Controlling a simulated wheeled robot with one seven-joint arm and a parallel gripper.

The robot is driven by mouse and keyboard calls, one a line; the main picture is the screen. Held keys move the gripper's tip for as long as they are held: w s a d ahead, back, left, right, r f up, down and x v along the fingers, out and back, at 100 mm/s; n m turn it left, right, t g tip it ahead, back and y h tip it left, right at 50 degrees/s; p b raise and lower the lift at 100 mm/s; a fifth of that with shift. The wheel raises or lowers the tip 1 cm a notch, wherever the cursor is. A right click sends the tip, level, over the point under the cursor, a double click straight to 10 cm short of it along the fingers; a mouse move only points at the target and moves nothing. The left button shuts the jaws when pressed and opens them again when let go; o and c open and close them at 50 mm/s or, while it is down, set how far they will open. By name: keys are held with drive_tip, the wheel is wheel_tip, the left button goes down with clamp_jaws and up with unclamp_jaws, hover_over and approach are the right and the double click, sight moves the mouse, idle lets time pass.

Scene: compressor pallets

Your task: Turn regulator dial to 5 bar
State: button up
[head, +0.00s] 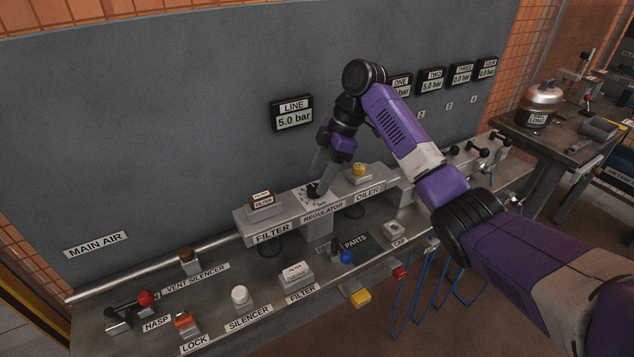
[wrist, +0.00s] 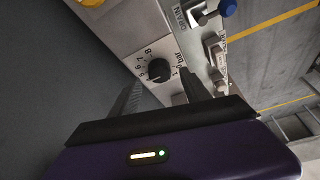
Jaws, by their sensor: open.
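The black regulator dial (wrist: 158,70) sits on a pale plate with a numbered scale in the wrist view. In the head view the dial (head: 315,190) is on the grey block labelled REGULATOR, partly hidden by my gripper. The LINE display (head: 293,115) on the wall reads 5.0 bar. My gripper (head: 319,178) is open and points down at the dial. In the wrist view my gripper (wrist: 159,82) has one finger on each side of the dial, with gaps visible. I cannot tell the exact depth between the fingertips and the dial.
The FILTER block (head: 263,200) is left of the regulator, and the OILER's yellow cap (head: 359,169) stands close on the right. On the bench in front are a red-knobbed lever (head: 145,298), a silencer (head: 240,297) and a blue knob (head: 347,257). Displays TWO to FOUR hang behind my arm.

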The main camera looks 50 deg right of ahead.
drive_tip(key=v, duration=0.5)
drive_tip(key=shift+r, duration=0.25)
drive_tip(key=shift+s, duration=0.1)
